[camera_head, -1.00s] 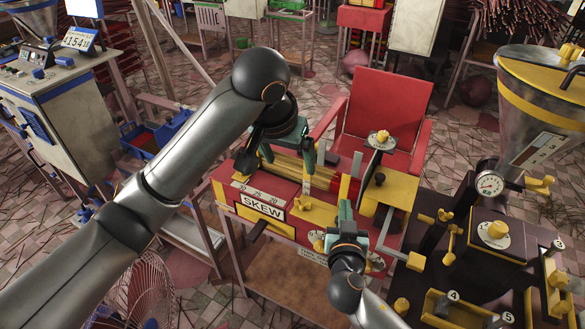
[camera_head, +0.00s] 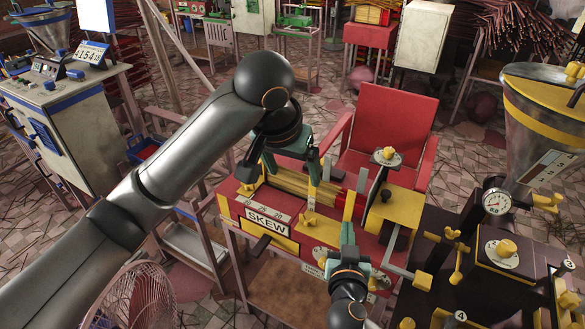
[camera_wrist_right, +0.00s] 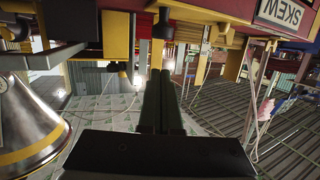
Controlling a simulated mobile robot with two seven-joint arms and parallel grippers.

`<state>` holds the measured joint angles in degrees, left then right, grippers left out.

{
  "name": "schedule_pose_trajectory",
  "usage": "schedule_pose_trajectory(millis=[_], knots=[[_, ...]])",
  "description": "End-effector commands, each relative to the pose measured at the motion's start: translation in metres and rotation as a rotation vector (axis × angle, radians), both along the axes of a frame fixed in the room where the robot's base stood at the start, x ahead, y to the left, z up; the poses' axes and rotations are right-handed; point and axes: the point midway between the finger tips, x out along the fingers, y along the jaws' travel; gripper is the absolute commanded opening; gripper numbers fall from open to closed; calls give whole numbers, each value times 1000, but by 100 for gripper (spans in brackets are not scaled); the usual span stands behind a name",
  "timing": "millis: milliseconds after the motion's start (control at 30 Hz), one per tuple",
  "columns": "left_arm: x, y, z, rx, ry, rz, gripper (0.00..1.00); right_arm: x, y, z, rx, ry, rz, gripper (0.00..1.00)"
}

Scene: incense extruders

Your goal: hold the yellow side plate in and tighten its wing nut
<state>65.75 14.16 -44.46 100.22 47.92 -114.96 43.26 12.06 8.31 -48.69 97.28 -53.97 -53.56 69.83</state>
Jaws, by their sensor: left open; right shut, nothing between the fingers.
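The red extruder table carries a SKEW label (camera_head: 268,226) on its front. A yellow upright plate (camera_head: 312,195) stands by the bundle of yellow rods; I cannot tell if it is the side plate. A small yellow wing-shaped piece (camera_head: 309,221) sits at its foot. My left gripper (camera_head: 290,170) is open above the rods, its fingers spread apart near the yellow parts; contact is unclear. My right gripper (camera_head: 347,228) is shut and empty in front of the machine's right part. Its closed fingers (camera_wrist_right: 161,98) show in the right wrist view, below the machine's edge.
A yellow block (camera_head: 394,202) and a round dial with a yellow knob (camera_head: 386,156) stand at the machine's right. A dark bench (camera_head: 470,270) with knobs and a gauge (camera_head: 496,202) crowds the right side. A red chair (camera_head: 392,125) stands behind.

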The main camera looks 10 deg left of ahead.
Motion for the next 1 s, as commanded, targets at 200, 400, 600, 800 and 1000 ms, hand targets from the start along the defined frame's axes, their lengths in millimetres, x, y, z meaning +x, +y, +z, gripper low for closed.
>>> schedule_pose_trajectory(millis=[200,400,600,800,1000], knots=[[0,0,-3,0,0,0,88,-13,5,-1,2,2,0,0],[0,0,-6,0,0,0,88,-24,9,-1,1,2,0,0],[0,0,-8,0,0,0,88,-35,13,-1,2,1,0,0],[0,0,-8,0,0,0,88,-39,14,0,0,1,-1,0],[0,0,-8,0,0,0,88,-39,14,0,0,0,-1,0]])
